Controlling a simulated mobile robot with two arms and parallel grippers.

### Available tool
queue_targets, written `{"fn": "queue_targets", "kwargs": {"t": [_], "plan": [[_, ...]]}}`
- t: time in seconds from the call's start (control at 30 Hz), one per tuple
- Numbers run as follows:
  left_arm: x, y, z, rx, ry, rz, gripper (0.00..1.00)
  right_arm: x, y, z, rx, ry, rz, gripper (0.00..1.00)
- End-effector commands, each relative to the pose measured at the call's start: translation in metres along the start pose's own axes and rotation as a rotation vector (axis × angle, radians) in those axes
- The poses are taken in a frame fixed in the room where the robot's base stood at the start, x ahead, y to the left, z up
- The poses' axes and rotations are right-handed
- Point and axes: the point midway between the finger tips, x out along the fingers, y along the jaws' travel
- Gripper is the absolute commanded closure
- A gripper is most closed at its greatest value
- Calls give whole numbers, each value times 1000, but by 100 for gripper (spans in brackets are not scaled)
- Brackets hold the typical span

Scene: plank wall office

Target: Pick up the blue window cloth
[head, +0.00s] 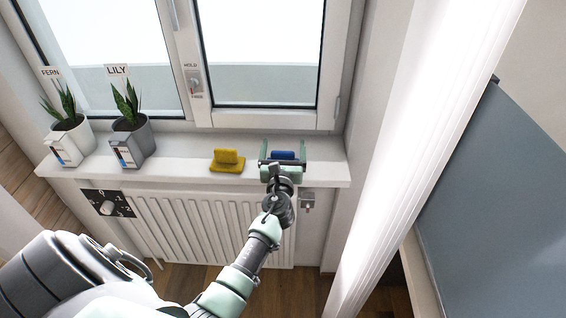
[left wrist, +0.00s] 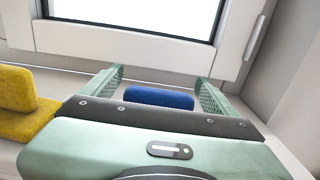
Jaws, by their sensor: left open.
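The blue window cloth (head: 284,155) is a small rolled or folded shape on the white window sill (head: 325,172). It also shows in the left wrist view (left wrist: 158,98), partly hidden below by the gripper body. My left gripper (head: 283,149) is at the sill with its two green fingers spread, one on each side of the cloth. The right gripper is not in view.
A folded yellow cloth (head: 227,161) lies on the sill just left of the gripper. Two potted plants, labelled fern (head: 70,138) and lily (head: 131,140), stand further left. The window (head: 258,60) rises behind, and a radiator (head: 190,222) is below.

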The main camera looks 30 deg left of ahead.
Motion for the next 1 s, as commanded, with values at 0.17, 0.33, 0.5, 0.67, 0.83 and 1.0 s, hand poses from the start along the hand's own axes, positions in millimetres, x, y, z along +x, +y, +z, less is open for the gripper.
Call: {"fn": "queue_targets", "kwargs": {"t": [0.17, 0.33, 0.5, 0.67, 0.83, 1.0], "plan": [[4, 0, 0, 0, 0, 0, 11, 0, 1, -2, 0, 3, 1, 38], [4, 0, 0, 0, 0, 0, 28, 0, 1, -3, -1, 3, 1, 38], [4, 0, 0, 0, 0, 0, 75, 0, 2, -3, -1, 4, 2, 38], [4, 0, 0, 0, 0, 0, 78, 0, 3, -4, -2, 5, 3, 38], [4, 0, 4, 1, -1, 0, 78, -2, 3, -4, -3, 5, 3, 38], [4, 0, 22, 0, -2, 0, 78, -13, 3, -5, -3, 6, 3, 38]]}}
